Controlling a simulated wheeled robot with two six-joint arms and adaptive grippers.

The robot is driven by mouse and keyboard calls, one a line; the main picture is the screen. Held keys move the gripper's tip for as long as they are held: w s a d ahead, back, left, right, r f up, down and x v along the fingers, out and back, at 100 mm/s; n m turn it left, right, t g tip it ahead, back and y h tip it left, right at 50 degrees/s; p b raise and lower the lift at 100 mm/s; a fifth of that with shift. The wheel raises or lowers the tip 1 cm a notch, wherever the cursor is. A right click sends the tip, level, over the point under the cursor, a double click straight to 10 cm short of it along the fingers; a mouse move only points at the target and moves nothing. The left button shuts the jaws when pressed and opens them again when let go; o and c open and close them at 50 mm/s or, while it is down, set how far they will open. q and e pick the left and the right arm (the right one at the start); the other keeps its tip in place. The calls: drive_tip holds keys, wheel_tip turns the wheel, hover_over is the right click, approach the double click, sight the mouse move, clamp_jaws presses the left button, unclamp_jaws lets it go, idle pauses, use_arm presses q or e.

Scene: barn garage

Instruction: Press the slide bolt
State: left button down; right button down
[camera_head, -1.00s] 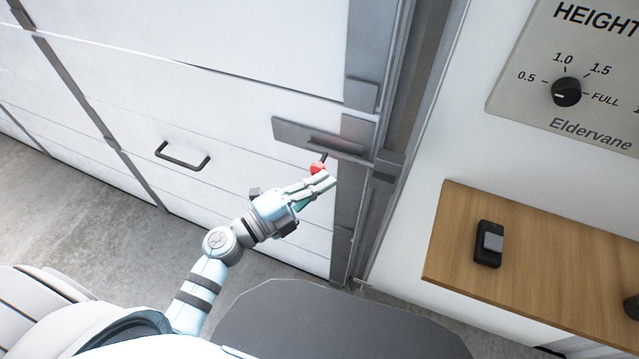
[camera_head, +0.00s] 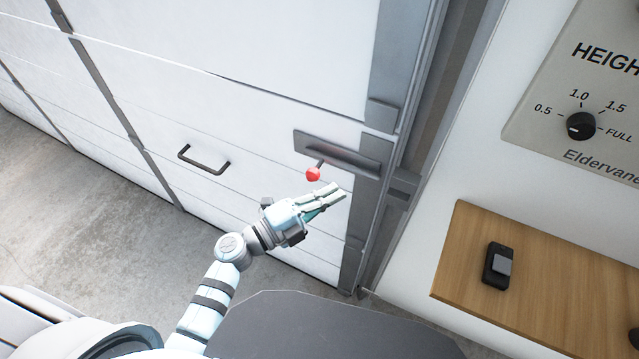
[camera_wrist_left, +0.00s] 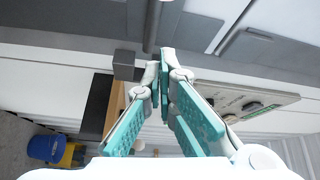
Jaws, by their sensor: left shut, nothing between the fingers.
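The slide bolt is a grey plate (camera_head: 365,165) on the white door, near its right edge, with a red knob (camera_head: 313,174) on a short dark stem. The knob sits near the plate's left end, just below it. My left gripper (camera_head: 341,190) is shut and empty, to the right of and a little below the knob, with a small gap between them in the head view. In the left wrist view its fingertips (camera_wrist_left: 162,62) are together below a dark grey rod; the red knob does not show there. My right gripper is not in view.
The door has a dark pull handle (camera_head: 203,160) and a grey frame post (camera_head: 430,120) on its right. A wooden shelf (camera_head: 540,260) with a black switch (camera_head: 498,265) and a height dial panel (camera_head: 560,110) are at right. A blue bucket (camera_wrist_left: 45,148) shows in the wrist view.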

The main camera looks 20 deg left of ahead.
use_arm(q)
drive_tip(key=b+v, duration=0.2)
drive_tip(key=v, duration=0.8)
drive_tip(key=shift+r, duration=0.15)
drive_tip(key=shift+a, duration=0.1)
